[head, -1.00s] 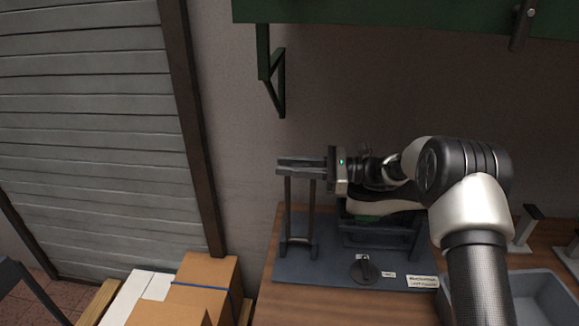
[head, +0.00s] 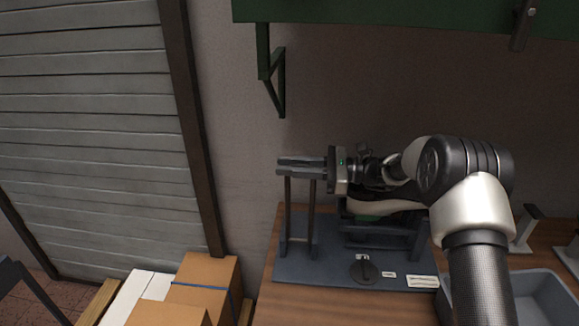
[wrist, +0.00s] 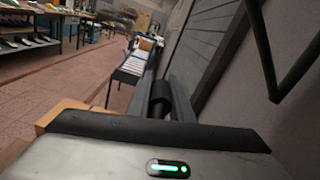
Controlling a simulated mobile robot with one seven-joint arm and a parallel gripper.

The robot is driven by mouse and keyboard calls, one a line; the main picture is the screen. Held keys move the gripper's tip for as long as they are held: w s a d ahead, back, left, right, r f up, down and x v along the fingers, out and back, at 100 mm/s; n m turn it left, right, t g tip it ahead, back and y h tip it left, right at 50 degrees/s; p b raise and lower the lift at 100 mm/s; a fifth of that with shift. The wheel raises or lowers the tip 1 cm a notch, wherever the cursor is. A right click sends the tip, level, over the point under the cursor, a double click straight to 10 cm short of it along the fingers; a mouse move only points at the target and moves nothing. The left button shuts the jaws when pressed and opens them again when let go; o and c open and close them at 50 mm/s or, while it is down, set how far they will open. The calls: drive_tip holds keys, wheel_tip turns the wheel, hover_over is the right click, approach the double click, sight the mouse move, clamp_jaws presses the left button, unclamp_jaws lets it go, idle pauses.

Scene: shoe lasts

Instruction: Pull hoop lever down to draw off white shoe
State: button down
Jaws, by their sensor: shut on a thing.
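My gripper (head: 302,167) is shut on the top of the hoop lever (head: 313,208), at the left end of the blue-grey base plate. The lever's two dark uprights stand nearly vertical below my fingers. In the wrist view the dark bar of the hoop lever (wrist: 160,99) lies between my two fingers. The white shoe (head: 385,206) sits on the stand to the right of the lever, with a light sole edge and some green under it. My wrist and arm hide its upper part and right end.
The base plate (head: 330,268) lies on a wooden bench and carries a round dark knob (head: 364,271) and small labels. A grey bin (head: 540,290) stands at the right. Cardboard boxes (head: 205,285) are at lower left. A green shelf (head: 400,15) with a bracket hangs above.

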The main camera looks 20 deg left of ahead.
drive_tip(key=s+d+f+n+b, duration=0.2)
drive_tip(key=s+f+n+b, duration=0.4)
drive_tip(key=s+b, duration=0.5)
drive_tip(key=s+d+f+n+b, duration=0.3)
drive_tip(key=s+f+n+b, duration=0.2)
drive_tip(key=s+f+b, duration=0.5)
drive_tip(key=shift+s+f+n+b, duration=0.2)
drive_tip(key=shift+s+n+b, duration=0.2)
drive_tip(key=shift+s, duration=1.15)
drive_tip(key=shift+f, duration=0.1)
drive_tip(key=c, duration=1.8)
unclamp_jaws()
drive_tip(key=shift+c, duration=0.2)
drive_tip(key=shift+o, duration=1.3)
